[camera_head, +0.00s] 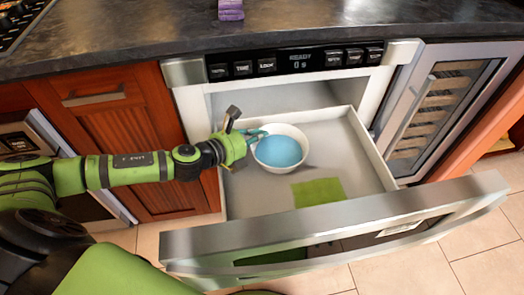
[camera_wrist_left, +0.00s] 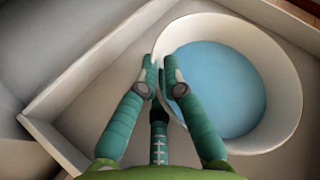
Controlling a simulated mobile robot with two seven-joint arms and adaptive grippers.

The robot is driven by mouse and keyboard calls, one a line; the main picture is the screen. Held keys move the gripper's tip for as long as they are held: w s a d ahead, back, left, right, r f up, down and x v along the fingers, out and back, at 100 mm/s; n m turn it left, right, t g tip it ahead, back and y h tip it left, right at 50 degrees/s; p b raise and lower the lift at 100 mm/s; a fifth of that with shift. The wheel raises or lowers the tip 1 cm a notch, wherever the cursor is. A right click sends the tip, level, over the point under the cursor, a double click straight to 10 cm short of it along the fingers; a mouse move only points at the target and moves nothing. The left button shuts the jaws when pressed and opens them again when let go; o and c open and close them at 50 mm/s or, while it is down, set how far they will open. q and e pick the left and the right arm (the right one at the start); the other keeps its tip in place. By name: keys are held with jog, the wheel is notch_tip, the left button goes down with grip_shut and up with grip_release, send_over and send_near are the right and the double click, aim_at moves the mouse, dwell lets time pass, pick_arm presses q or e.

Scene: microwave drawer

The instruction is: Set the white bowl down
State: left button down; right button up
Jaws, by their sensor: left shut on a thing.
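The white bowl (camera_head: 298,138), with a light blue inside, is in the open microwave drawer (camera_head: 352,161), toward its back left. My left gripper (camera_head: 256,136) reaches in over the drawer's left wall and is shut on the bowl's left rim. In the left wrist view the two green fingers (camera_wrist_left: 161,78) pinch the rim of the bowl (camera_wrist_left: 283,75). The bowl looks about level; I cannot tell whether its base touches the drawer floor. My right gripper is not in view.
A green square (camera_head: 318,192) lies on the drawer floor in front of the bowl. The drawer's right side is bare. The steel drawer front (camera_head: 330,228) stands nearest me. A dark countertop (camera_head: 300,22) with a purple block (camera_head: 231,10) is above.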

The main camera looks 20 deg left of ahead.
pick_arm(q)
notch_tip(320, 180, down, 3)
jog(key=shift+r+b, duration=0.2)
jog(key=shift+b, duration=0.45)
jog(key=shift+f, duration=0.6)
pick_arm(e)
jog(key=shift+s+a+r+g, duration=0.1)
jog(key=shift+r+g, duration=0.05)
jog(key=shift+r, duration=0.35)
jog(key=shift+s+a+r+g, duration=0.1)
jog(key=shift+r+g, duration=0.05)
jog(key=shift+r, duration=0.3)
pick_arm(q)
jog(key=shift+f+b, duration=0.1)
jog(key=shift+b, duration=0.25)
jog(key=c, duration=1.4)
grip_release()
jog(key=shift+f, duration=0.1)
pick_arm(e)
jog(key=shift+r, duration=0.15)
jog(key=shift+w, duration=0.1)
